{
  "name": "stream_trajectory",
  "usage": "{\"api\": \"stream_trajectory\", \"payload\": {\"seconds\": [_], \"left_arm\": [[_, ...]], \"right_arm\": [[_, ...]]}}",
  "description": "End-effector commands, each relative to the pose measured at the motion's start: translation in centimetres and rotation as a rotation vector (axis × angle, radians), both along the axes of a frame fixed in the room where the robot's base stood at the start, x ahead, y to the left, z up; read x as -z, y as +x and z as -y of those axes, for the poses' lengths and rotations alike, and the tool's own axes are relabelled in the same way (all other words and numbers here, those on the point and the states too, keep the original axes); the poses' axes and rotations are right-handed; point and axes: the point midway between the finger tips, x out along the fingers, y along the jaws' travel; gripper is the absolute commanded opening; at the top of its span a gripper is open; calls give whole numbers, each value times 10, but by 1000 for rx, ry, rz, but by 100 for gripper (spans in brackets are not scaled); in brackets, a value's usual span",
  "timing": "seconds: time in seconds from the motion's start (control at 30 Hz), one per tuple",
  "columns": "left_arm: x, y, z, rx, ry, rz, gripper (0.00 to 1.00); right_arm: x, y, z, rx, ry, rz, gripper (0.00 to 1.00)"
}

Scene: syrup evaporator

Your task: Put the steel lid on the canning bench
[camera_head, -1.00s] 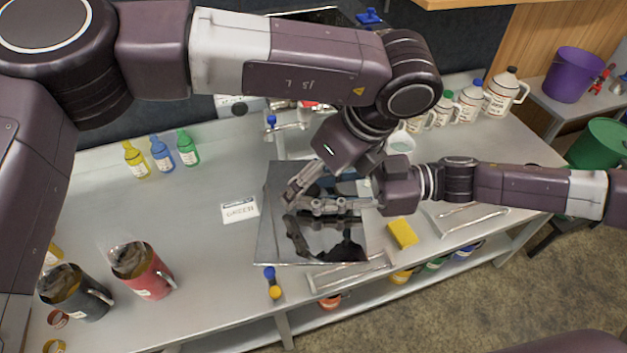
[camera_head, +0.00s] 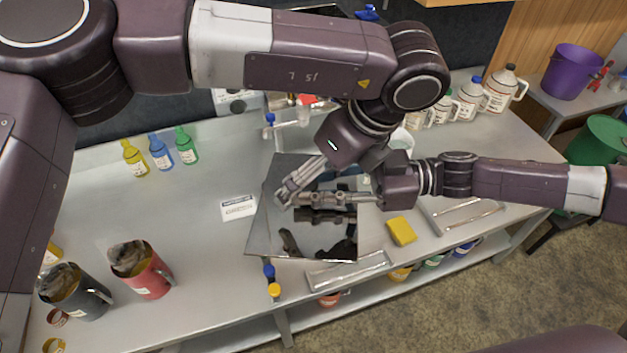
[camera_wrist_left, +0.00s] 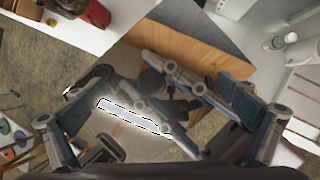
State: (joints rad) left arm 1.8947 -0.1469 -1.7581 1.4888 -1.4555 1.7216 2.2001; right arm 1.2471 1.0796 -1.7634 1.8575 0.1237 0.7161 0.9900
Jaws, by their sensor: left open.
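The steel lid (camera_head: 270,235) is a dark, mirror-like rectangular sheet in the middle of the head view, over the long grey bench (camera_head: 200,230). Its surface reflects arm parts and surroundings. My left gripper (camera_head: 287,193) is open at the lid's upper left part; its two spread fingers (camera_wrist_left: 150,125) also show in the left wrist view. My right gripper (camera_head: 303,199) reaches in from the right, its fingers pointing left across the lid, close to the left fingers. Whether the right fingers grip the lid is unclear. Whether the lid touches the bench is hidden.
A yellow sponge (camera_head: 401,231) and metal trays (camera_head: 348,270) lie right of and below the lid. A label card (camera_head: 238,208) is left of it. Small bottles (camera_head: 160,153), a red pitcher (camera_head: 140,270) and a dark pitcher (camera_head: 75,292) stand left. White jugs (camera_head: 500,88) stand back right.

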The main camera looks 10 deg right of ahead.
Motion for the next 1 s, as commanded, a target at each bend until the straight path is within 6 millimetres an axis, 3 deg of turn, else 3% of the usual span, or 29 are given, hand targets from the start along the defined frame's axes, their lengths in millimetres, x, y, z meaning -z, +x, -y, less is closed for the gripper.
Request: {"api": "stream_trajectory", "payload": {"seconds": [0.5, 0.87, 1.0], "left_arm": [[-84, -19, 30, -2, 1, 6, 100], [-101, -24, 36, -3, 2, 4, 100], [-111, -23, 36, -3, 2, 4, 100]], "right_arm": [[0, -1, 0, -2, 2, -1, 0], [-1, -1, 0, -3, 3, 0, 0], [-11, -1, 0, -3, 3, 0, 0]]}}
